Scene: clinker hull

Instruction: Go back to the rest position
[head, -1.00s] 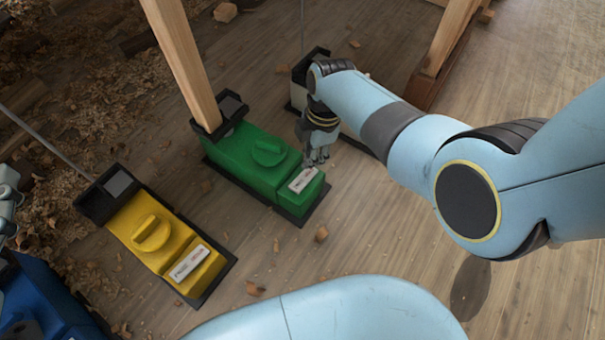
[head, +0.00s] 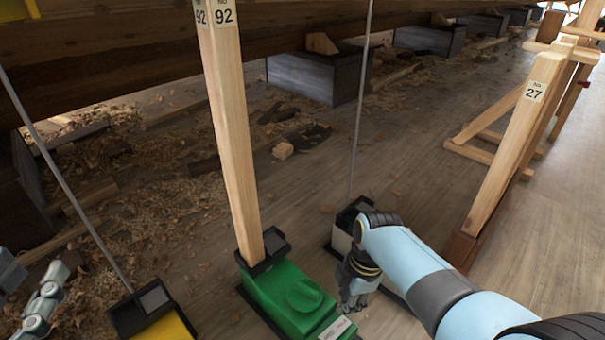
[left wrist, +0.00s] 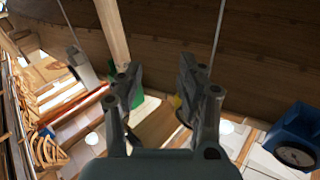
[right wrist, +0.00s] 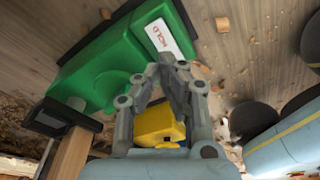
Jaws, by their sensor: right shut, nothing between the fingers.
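My right gripper (head: 350,302) is shut and empty, just to the right of the green box (head: 300,298) in the head view. In the right wrist view its fingers (right wrist: 172,62) meet at the tips, over the green box (right wrist: 95,72) with its "HOLD" label. A yellow part (right wrist: 160,124) shows behind the fingers; I cannot tell what it belongs to. My left gripper (head: 50,285) is at the left edge of the head view, partly cut off. In the left wrist view its fingers (left wrist: 158,75) stand apart with nothing held.
A wooden post (head: 230,140) marked 92 rises from the green box. A yellow box (head: 165,325) stands left of it, a pale box (head: 342,235) behind my right gripper. A post marked 27 (head: 510,150) stands at right. A blue box (left wrist: 295,135) shows in the left wrist view.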

